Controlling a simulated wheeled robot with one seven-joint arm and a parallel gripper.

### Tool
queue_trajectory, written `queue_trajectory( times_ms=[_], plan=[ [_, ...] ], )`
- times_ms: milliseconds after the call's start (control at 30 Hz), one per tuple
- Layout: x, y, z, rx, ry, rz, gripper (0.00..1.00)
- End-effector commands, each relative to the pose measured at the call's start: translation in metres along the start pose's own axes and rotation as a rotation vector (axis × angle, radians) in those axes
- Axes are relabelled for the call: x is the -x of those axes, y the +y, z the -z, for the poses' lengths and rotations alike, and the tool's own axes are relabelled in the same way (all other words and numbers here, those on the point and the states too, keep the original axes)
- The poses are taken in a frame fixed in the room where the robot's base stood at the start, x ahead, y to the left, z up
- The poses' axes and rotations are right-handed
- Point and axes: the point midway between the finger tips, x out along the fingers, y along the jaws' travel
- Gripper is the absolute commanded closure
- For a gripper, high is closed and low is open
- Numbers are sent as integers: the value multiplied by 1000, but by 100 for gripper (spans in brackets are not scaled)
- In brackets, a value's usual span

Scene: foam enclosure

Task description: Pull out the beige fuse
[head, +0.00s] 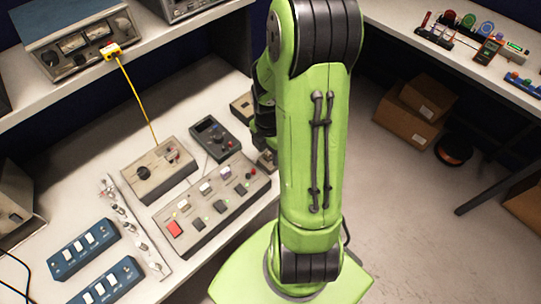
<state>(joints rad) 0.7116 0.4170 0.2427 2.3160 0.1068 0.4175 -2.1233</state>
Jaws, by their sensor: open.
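I cannot pick out the beige fuse for certain; it is hidden or too small to tell. My gripper (264,150) is a dark shape low over the bench, left of my green arm and partly hidden by it. Its jaws are open, with nothing seen between them. It is beside a small beige box (241,106) and a small brownish block (267,162), close to the right end of the button panel. I cannot tell whether it touches either one.
A grey button panel (205,236), a beige box with a black knob (150,187) and a dark handheld meter (214,138) lie on the white bench. Blue switch boxes (70,262) sit front left. A yellow cable (138,99) hangs from the shelf. Cardboard boxes (411,117) stand right.

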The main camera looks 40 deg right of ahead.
Motion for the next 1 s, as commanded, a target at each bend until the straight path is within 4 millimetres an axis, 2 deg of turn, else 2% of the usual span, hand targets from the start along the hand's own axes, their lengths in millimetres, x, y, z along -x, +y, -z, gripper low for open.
queue_trajectory(
  times_ms=[800, 833, 1000],
  plan=[
    [0, 0, 0, 0, 0, 0, 49],
    [0, 0, 0, 0, 0, 0, 50],
    [0, 0, 0, 0, 0, 0, 76]
  ],
)
